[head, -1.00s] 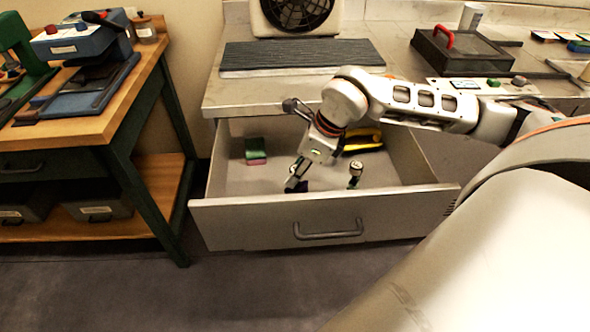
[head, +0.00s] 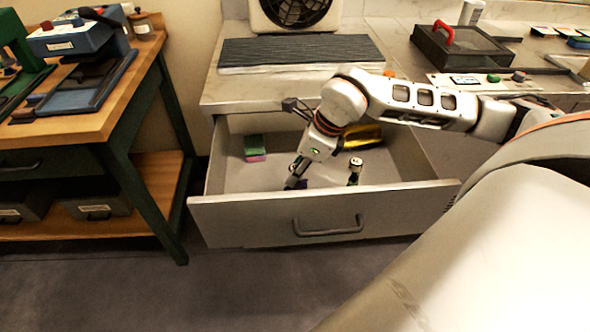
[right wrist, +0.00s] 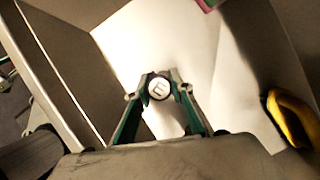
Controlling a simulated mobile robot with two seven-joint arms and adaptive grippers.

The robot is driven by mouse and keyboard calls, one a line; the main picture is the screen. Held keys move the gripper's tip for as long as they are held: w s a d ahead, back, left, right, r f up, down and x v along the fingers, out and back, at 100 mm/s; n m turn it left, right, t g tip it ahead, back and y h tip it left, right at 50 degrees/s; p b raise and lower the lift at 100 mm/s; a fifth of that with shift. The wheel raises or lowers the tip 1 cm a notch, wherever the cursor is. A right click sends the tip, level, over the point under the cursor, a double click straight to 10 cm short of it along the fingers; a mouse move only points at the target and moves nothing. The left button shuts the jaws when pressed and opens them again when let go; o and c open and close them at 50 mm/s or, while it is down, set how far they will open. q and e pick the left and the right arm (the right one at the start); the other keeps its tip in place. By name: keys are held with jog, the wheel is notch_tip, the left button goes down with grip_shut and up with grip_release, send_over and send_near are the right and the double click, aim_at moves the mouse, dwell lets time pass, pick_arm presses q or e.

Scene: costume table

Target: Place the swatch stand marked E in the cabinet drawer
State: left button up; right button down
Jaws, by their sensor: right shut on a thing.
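The swatch stand marked E (right wrist: 160,88) is between the fingertips of my right gripper (right wrist: 159,92), with its round white lettered top facing the wrist camera. In the head view my right gripper (head: 297,182) points down inside the open cabinet drawer (head: 325,215), low behind its front panel. A small purple part shows by the fingertips there; the stand is otherwise mostly hidden. My right gripper is shut on the stand. Whether the stand touches the drawer floor, I cannot tell. My left gripper is not in view.
The drawer also holds a green and pink block (head: 255,148), a yellow object (head: 362,135) and a small white-topped item (head: 355,165), its mark unreadable. A dark lidded box (head: 460,55) stands on the counter above; a wooden workbench (head: 110,110) is at left.

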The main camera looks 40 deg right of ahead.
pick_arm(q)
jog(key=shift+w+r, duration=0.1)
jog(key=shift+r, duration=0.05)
pick_arm(e)
jog(key=c, duration=1.7)
grip_release()
jog(key=shift+o, duration=0.4)
jog(key=o, duration=0.3)
jog(key=shift+r+p, duration=0.4)
jog(key=shift+r, duration=0.3)
jog(key=shift+r+p, duration=1.2)
jog(key=shift+r, duration=0.7)
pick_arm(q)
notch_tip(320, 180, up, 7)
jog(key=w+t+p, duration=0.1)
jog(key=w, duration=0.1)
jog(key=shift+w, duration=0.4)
pick_arm(e)
jog(key=shift+r, duration=0.9)
